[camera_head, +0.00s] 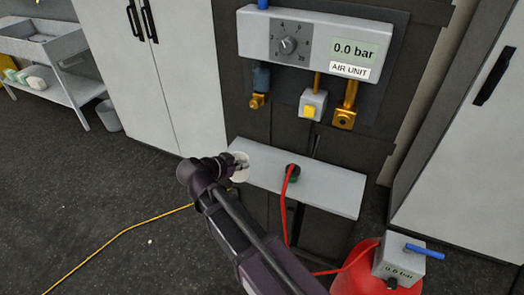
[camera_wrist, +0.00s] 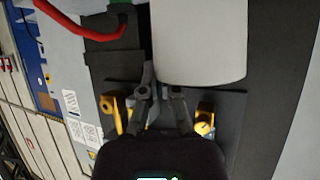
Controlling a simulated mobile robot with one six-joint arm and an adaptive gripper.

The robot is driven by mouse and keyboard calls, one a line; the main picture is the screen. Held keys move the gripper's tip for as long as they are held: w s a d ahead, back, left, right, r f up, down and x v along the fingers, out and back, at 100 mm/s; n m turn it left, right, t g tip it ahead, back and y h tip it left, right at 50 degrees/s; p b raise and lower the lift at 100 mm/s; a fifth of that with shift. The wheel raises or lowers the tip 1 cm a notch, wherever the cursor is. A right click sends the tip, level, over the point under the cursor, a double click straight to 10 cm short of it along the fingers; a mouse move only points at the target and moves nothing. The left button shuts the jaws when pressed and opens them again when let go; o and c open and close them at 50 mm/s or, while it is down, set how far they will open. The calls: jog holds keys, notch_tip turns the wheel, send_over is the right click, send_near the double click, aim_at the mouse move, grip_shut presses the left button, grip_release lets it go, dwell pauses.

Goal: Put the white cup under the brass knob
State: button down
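The white cup (camera_head: 241,176) is at the left end of the pale shelf, partly hidden by my gripper (camera_head: 240,166). In the wrist view the white cup (camera_wrist: 200,45) is large. One finger of my gripper (camera_wrist: 162,80) lies along the cup's left edge; the other meets its rim, with its tip hidden behind or inside the cup. Whether the fingers are closed on the wall is unclear. Above the shelf, the air unit has a brass fitting at left (camera_head: 257,100) and a larger brass fitting with a round knob at right (camera_head: 344,118).
A pale shelf (camera_head: 325,192) carries a green-and-black socket (camera_head: 292,172) with a red hose (camera_head: 285,210). A red tank (camera_head: 365,275) stands below right. The shelf's right part is clear.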

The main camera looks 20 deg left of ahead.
jog(key=shift+s+d+r+n+y, duration=0.25)
jog(key=shift+s+r+n+y, duration=0.2)
jog(key=shift+s, duration=0.2)
jog(key=shift+s+a, duration=0.35)
jog(key=shift+a, duration=0.05)
jog(key=shift+s, duration=0.15)
